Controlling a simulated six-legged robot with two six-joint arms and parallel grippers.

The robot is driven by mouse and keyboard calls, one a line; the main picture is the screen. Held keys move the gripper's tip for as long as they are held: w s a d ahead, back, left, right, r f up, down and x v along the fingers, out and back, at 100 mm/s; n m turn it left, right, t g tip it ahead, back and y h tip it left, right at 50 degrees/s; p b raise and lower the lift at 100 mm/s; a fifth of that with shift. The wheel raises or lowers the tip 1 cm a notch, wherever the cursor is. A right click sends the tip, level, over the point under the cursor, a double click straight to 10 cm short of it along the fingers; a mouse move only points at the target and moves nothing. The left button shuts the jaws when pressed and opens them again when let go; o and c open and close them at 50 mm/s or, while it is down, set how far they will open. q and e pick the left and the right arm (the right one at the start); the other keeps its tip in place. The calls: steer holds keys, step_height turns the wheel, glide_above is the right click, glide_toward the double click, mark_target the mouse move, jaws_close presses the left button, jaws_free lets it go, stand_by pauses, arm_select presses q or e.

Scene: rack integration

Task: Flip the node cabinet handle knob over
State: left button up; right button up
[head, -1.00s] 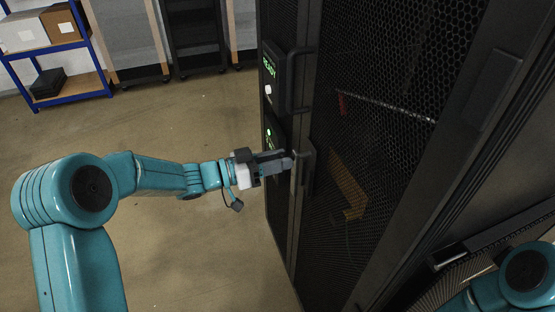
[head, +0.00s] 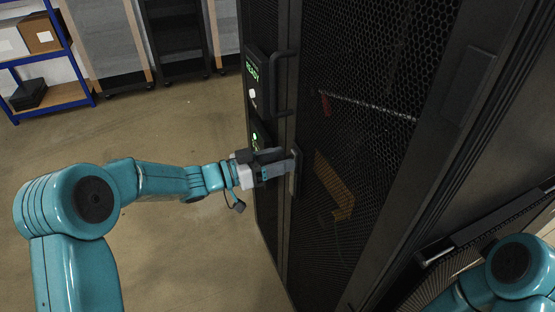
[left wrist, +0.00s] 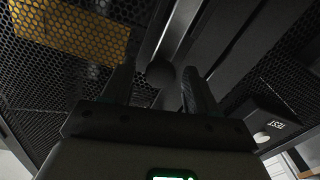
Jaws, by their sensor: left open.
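The node cabinet is tall and black, with a perforated mesh door (head: 370,70). Its handle plate (head: 297,182) is on the door's left edge. My left gripper (head: 292,165) is right in front of this plate and hides part of it. In the left wrist view, a dark rounded knob (left wrist: 160,72) shows between the two spread fingers of my left gripper (left wrist: 157,88). The fingers are open on either side of it, and I cannot tell whether they touch it. My right arm shows at the lower right, but its gripper is out of sight.
A panel with a green READY sign (head: 252,69) and a dark vertical bar handle (head: 285,85) are above my left gripper. A TEST button (left wrist: 262,137) shows in the left wrist view. A blue shelf (head: 50,60) stands far left. The floor (head: 190,240) is clear.

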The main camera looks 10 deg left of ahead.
arm_select(q)
steer(key=b+v, duration=0.2)
steer(key=v, duration=1.4)
steer(key=shift+b, duration=0.3)
steer(key=shift+s+a, duration=0.1)
steer(key=d+f+n+h, duration=0.1)
steer(key=d+f+n, duration=0.2)
steer(key=d+f, duration=0.55)
steer(key=s+d+f+n+y, duration=0.1)
steer(key=d+f+n+y, duration=0.25)
steer(key=f, duration=0.45)
steer(key=s+d+f+n+y, duration=0.1)
steer(key=d+f+n+y, duration=0.25)
steer(key=f, duration=0.35)
steer(key=s+a+f+g+y, duration=0.1)
steer(key=s+f+g, duration=0.3)
steer(key=s, duration=0.6)
steer(key=s+a+f+g+y, duration=0.2)
steer(key=s+f+g+y, duration=0.2)
steer(key=s+f, duration=0.5)
steer(key=shift+s+n+g, duration=0.3)
steer(key=shift+s+g, duration=0.5)
steer(key=shift+s, duration=0.05)
